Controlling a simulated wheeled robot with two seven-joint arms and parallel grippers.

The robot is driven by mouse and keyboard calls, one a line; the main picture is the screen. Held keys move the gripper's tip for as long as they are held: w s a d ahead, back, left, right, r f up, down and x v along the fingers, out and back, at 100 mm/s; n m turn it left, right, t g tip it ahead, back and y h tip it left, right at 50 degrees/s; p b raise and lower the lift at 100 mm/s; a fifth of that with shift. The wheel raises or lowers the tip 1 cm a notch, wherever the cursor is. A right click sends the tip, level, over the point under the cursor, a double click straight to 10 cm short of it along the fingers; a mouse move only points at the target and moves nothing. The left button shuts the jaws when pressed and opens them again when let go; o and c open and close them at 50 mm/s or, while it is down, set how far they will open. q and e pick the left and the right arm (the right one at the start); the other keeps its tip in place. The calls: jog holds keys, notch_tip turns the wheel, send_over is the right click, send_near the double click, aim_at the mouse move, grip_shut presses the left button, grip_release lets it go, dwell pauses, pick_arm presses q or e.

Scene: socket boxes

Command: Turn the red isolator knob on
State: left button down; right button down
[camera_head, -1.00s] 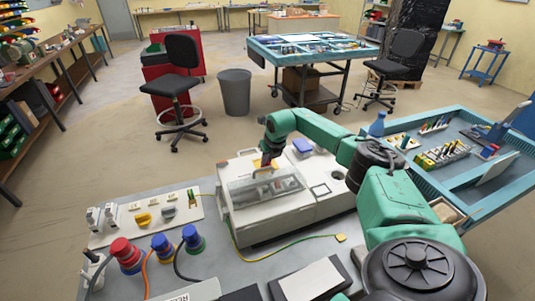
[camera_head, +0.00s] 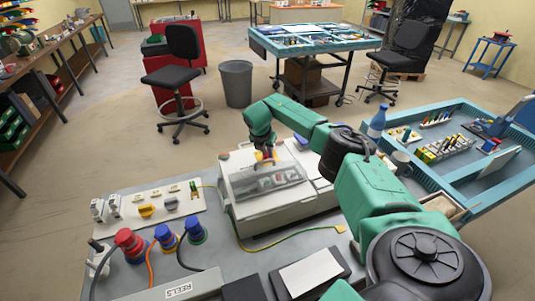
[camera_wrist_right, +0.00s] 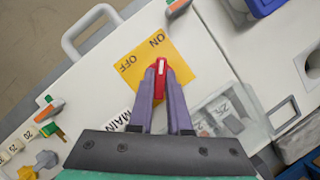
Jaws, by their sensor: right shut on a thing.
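The red isolator knob (camera_wrist_right: 161,70) sits on a yellow plate (camera_wrist_right: 133,71) marked ON and OFF. My right gripper (camera_wrist_right: 162,78) is shut on the knob, one finger on each side. The knob's long side runs nearly up and down in the right wrist view, with its upper end towards the ON mark. In the head view my right gripper (camera_head: 265,153) is at the back of the pale cabinet (camera_head: 262,222), and the knob is mostly hidden there. My left gripper is not in view.
A clear cover (camera_head: 268,178) lies just in front of my right gripper. Red and blue plugs (camera_head: 165,237) with cables stand at the left of the grey bench (camera_head: 215,258). A blue tool trolley (camera_head: 460,165) is at the right.

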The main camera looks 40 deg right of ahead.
jog(key=shift+w+m, duration=0.1)
jog(key=shift+m, duration=0.3)
jog(key=c, duration=0.9)
grip_release()
jog(key=shift+o, duration=0.2)
jog(key=b+v, duration=0.3)
jog(key=v, duration=1.1)
jog(key=shift+a+r+b, duration=0.15)
jog(key=shift+r+b, duration=0.15)
jog(key=shift+b, duration=0.05)
